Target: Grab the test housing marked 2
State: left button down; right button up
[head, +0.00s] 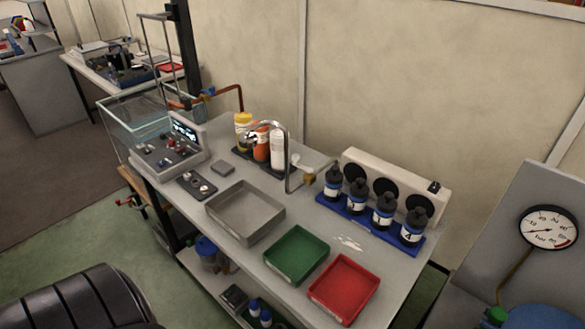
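Several dark cylindrical housings with white number labels stand upright in a row on a blue rack at the right of the bench. The rightmost housing (412,229) shows a 4. The second housing from the left (356,195) fits the place of number 2, but its digit is too small to read surely. The blue rack (375,236) sits in front of a pale panel (395,178) with round black discs. Neither of my grippers is in view.
A grey tray (237,235), a green tray (298,277) and a red tray (371,297) lie in front of the rack. A curved metal tap (288,160) and several bottles (262,143) stand left of it. A control box (168,152) is farther left.

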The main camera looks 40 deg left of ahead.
aim_at(334, 178)
jog(key=u, duration=0.9)
